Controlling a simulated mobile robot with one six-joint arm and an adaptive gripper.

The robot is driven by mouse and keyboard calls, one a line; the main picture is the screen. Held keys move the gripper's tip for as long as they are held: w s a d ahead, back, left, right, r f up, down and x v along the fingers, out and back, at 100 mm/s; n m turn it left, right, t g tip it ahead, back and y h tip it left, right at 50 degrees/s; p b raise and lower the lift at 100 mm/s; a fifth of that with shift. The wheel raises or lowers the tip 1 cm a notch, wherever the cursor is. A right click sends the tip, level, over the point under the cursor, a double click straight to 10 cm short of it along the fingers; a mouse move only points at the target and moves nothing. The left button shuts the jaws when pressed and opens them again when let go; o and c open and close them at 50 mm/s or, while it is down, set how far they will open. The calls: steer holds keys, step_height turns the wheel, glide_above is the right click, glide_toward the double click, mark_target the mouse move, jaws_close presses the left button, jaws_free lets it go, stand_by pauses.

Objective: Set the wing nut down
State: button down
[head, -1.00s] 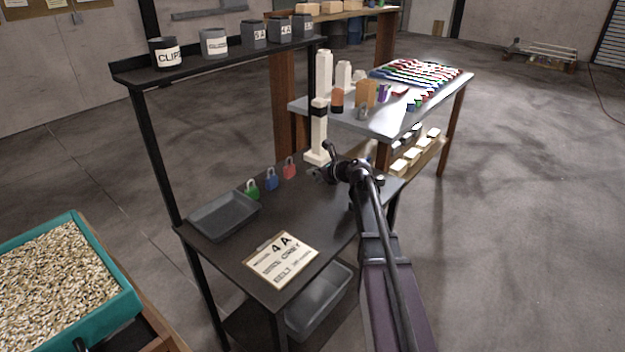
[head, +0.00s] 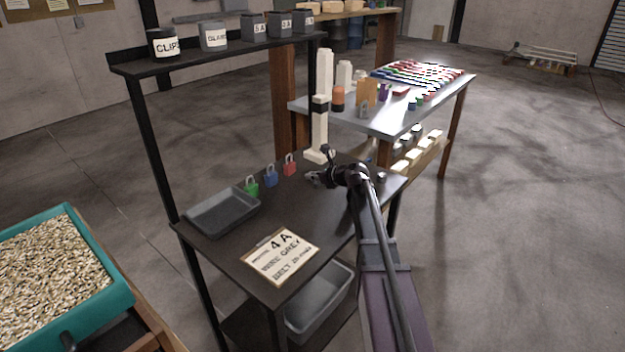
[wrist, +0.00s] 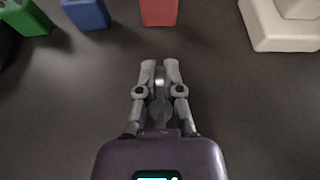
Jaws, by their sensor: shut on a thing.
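My gripper (wrist: 160,75) is shut on the wing nut (wrist: 160,85), a small grey metal piece mostly hidden between the fingers in the wrist view. In the head view my gripper (head: 312,178) is low over the right part of the dark table (head: 225,243), in front of the red padlock. The wing nut cannot be made out in the head view. I cannot tell whether it touches the tabletop.
Red (head: 289,167), blue (head: 270,179) and green (head: 251,188) padlocks stand in a row behind my gripper. A white post (head: 318,135) stands at the back right. A grey tray (head: 222,212) and a lettered clipboard (head: 279,257) lie to the left and front.

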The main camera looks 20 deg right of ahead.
steer(key=shift+f, duration=0.15)
steer(key=c, duration=0.8)
jaws_free()
steer(key=shift+r, duration=0.2)
steer(key=shift+s+d+r, duration=0.1)
steer(key=shift+s+r, duration=0.05)
steer(key=p+v, duration=0.4)
steer(key=v, duration=0.5)
steer(key=shift+s+d+r, duration=0.2)
steer(key=shift+s, duration=0.1)
steer(key=shift+p+v, duration=0.35)
steer(key=shift+v, duration=0.55)
